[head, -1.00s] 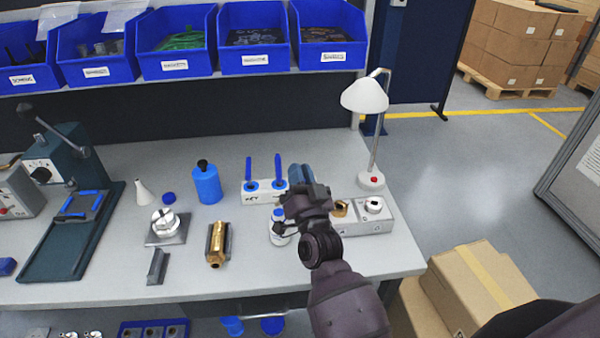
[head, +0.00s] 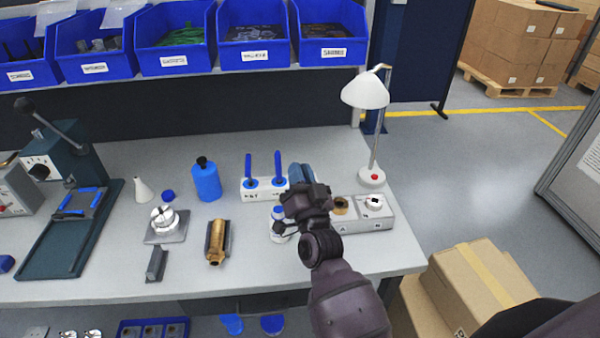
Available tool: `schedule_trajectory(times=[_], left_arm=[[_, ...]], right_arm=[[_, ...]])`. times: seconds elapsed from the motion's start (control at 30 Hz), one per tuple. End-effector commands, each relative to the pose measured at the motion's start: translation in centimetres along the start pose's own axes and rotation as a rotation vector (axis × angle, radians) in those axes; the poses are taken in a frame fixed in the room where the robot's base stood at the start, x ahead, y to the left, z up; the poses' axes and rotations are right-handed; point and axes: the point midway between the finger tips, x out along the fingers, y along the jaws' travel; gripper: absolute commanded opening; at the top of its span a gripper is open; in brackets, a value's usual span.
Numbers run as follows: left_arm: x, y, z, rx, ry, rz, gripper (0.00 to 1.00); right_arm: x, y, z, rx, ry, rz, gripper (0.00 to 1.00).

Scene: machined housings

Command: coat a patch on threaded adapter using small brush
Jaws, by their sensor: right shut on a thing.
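The brass threaded adapter (head: 217,243) lies in a dark cradle (head: 208,238) on the front middle of the bench. A white holder block (head: 265,190) stands behind it to the right, with two upright blue-handled tools (head: 249,167) that look like brushes; I cannot tell their sizes. My right gripper (head: 303,188) is just right of the holder, well right of the adapter. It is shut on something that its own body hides. A blue-grey rounded thing (head: 301,173) shows just beyond it. My left gripper is not in view.
A grey fixture box (head: 378,217) and a lamp (head: 371,179) are to the right. A blue bottle (head: 207,183) and a round metal fixture (head: 166,225) are left. Blue bins (head: 253,52) line the shelf above.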

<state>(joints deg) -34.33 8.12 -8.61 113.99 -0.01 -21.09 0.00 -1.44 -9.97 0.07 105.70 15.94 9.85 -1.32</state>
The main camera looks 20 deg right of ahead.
Motion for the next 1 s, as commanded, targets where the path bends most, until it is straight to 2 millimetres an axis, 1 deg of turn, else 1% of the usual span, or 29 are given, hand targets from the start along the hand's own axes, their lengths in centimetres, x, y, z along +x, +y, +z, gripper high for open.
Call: schedule_trajectory(times=[1.0], left_arm=[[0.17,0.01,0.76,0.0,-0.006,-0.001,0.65]], right_arm=[[-0.4,0.42,0.85,0.0,0.0,0.0,0.0]])
